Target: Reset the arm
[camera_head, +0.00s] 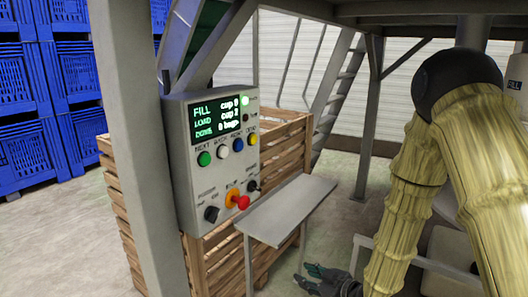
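My arm (415,175), in a yellowish ribbed sleeve with a dark rounded joint at the top, fills the right side of the view. It bends at that joint and reaches down toward the bottom edge. My gripper (312,277) is dark and shows small at the bottom, right of centre, below the grey shelf. Its fingers point left, and part of it is cut off by the bottom edge. Nothing is clearly seen between the fingers, and how far apart they are is too small to tell.
A grey control panel (212,175) with lit screen, coloured buttons and a red-tipped lever stands left of centre. A grey shelf (290,210) juts out beside it. A wooden crate (125,208), blue crates (70,75), a steel post (125,130) and stairs (335,85) surround it.

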